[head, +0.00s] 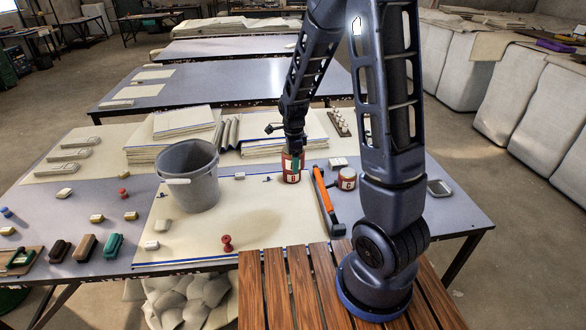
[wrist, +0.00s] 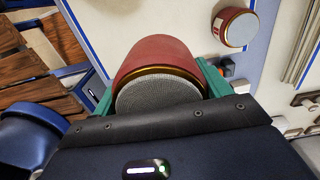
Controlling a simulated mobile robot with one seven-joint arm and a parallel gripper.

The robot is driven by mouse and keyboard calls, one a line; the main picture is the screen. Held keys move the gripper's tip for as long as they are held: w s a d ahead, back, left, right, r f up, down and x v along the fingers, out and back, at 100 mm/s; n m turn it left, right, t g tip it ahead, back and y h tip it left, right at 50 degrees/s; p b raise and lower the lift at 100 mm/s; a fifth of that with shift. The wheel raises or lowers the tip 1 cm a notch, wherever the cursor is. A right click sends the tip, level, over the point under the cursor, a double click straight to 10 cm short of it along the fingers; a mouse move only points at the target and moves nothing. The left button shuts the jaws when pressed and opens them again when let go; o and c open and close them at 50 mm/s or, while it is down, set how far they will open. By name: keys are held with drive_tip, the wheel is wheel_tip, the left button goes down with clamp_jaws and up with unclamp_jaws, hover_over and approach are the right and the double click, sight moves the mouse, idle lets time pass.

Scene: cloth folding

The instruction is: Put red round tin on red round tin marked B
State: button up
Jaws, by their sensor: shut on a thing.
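My gripper (head: 293,155) is shut on a red round tin, large in the wrist view (wrist: 158,58), with a gold rim and grey end between green fingers. In the head view the held tin overlaps a red tin with a pale label (head: 292,178) on the table; its letter is too small to read surely. The wrist view shows a red tin with a pale top (wrist: 237,27) standing apart from the held one. Another red tin with a round pale label (head: 346,179) stands to the right, its letter also unclear. I cannot tell whether the held tin touches the lower one.
A grey bucket (head: 188,178) stands left on the pale cloth (head: 200,240). Folded cloth stacks (head: 170,135) lie behind. A red spool (head: 227,243) stands in front. The cloth's front middle is mostly free.

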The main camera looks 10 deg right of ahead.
drive_tip(key=w+d+r+n, duration=0.1)
drive_tip(key=w+r, duration=0.3)
drive_tip(key=w, duration=0.5)
drive_tip(key=w+d+r+n, duration=0.1)
drive_tip(key=w+r, duration=0.2)
drive_tip(key=w, duration=0.6)
wheel_tip(320, 180, down, 20)
drive_tip(key=shift+r, duration=0.25)
drive_tip(key=shift+f, duration=0.15)
drive_tip(key=o, duration=1.4)
